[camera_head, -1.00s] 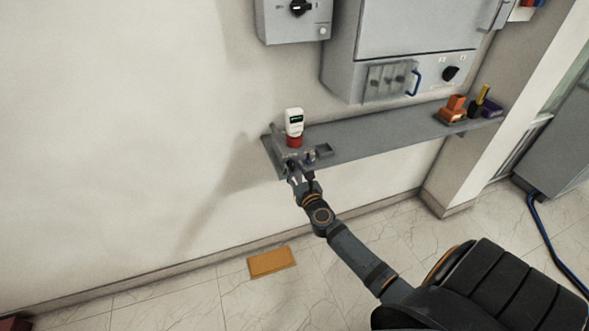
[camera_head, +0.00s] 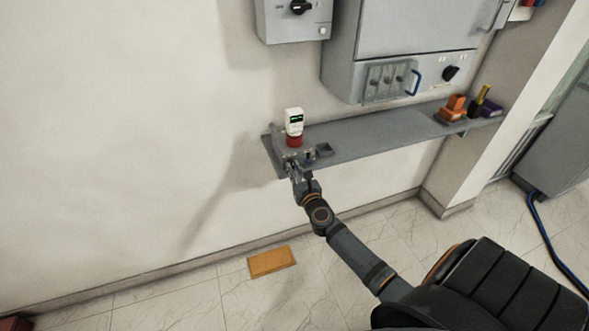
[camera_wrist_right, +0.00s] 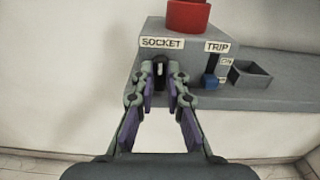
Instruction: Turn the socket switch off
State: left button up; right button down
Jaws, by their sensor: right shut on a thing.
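The socket switch (camera_wrist_right: 160,73) is a small dark lever under the "SOCKET" label on a grey box (camera_wrist_right: 205,40), in the right wrist view. My right gripper (camera_wrist_right: 161,72) has its fingertips closed around this switch. In the head view, my right gripper (camera_head: 293,170) reaches up to the front of the shelf's left end, and the switch is too small to make out. A red socket (camera_wrist_right: 188,15) sits on top of the box, with a white device with a dark display (camera_head: 294,120) standing on it. My left gripper is not in view.
A blue "TRIP" switch (camera_wrist_right: 210,80) and a small open grey tray (camera_wrist_right: 250,74) lie right of the gripper. The grey shelf (camera_head: 390,133) runs along the wall, with orange and purple items (camera_head: 456,106) at its right end. Cabinets hang above.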

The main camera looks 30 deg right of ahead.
jog(key=n+p, duration=0.1)
jog(key=n, duration=0.3)
jog(key=shift+n+p, duration=0.3)
jog(key=shift+p, duration=0.05)
jog(key=n+p, duration=0.1)
jog(key=n, duration=0.3)
jog(key=shift+a+n, duration=0.15)
jog(key=shift+n, duration=0.15)
jog(key=shift+f+n+p, duration=0.15)
jog(key=shift+n+p, duration=0.65)
jog(key=shift+n, duration=1.25)
jog(key=shift+f+n+p, duration=0.1)
jog(key=shift+n+p, duration=0.7)
jog(key=shift+n, duration=1.25)
jog(key=c, duration=1.4)
grip_release()
jog(key=shift+o, duration=0.2)
